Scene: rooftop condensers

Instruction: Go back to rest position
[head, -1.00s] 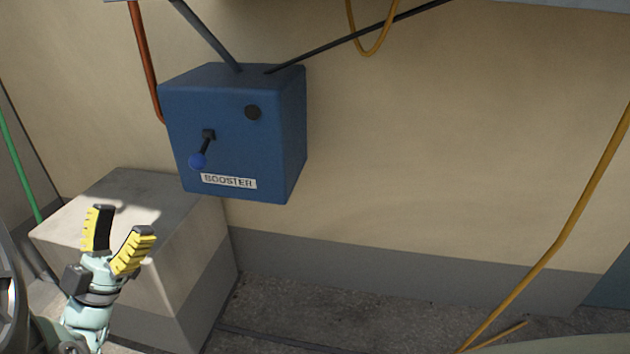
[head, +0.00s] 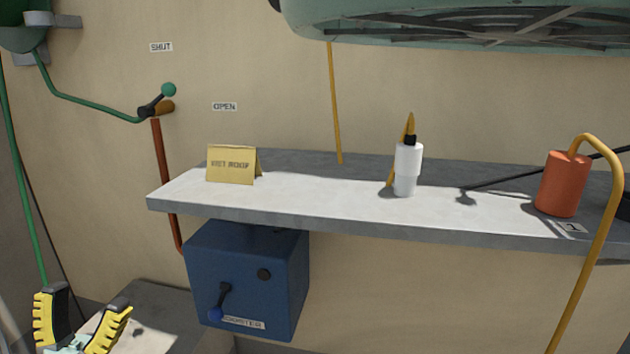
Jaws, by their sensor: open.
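My gripper (head: 83,312) is at the bottom left of the head view, with its two yellow and black fingers spread apart and nothing between them. It appears in front of the grey block (head: 150,296) and to the left of the blue booster box (head: 245,270). The box has a lever with a blue knob (head: 215,313) on its front, hanging down. The gripper is apart from the box and the lever. The lower part of my arm is out of the frame.
A shelf (head: 330,210) above the box bears a yellow sign (head: 231,165), a white bottle (head: 407,170) and an orange cylinder (head: 562,184). A green-knobbed valve lever (head: 157,101) is on the wall between SHUT and OPEN labels. A yellow pipe (head: 597,250) stands at right.

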